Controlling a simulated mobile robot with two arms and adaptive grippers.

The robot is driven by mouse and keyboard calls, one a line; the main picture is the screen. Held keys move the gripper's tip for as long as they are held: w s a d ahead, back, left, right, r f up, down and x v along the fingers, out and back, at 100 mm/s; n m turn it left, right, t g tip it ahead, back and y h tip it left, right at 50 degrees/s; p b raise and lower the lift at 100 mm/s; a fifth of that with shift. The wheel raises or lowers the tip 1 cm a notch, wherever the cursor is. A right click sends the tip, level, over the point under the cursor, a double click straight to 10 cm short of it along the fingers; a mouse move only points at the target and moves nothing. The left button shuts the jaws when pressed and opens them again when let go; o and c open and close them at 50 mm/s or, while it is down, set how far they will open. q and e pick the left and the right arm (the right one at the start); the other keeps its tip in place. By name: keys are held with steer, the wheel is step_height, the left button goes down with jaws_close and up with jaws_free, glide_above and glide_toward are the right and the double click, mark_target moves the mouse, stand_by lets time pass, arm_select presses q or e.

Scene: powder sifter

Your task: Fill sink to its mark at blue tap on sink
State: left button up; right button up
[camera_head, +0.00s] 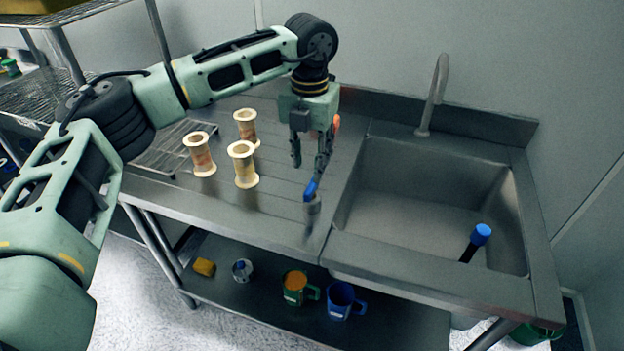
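The metal sink (415,205) is set into the right of the counter, and its basin looks grey, with no clear water or fill mark visible. A curved spout (435,95) stands at its back edge. A blue-ended piece (311,188) on a grey base (312,208) is on the counter just left of the sink. A blue knob on a dark stem (481,234) is at the basin's front right; I cannot tell which blue piece is the tap. My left gripper (308,168) points down, fingers apart, with one fingertip close to the blue-ended piece; contact is unclear. My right gripper is not in view.
Several cream spool-shaped pieces (243,166) stand on the counter at left. An orange piece (336,122) shows partly behind my gripper. The lower shelf holds a green mug (294,290), a blue mug (341,303), a yellow block (204,267) and a small cup (242,271).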

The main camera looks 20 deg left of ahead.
mark_target(311, 186)
arm_select(q)
step_height(311, 186, down, 7)
steer(key=shift+d+f+p, duration=0.15)
steer(key=shift+p, duration=0.6)
steer(key=shift+c, duration=0.3)
jaws_close()
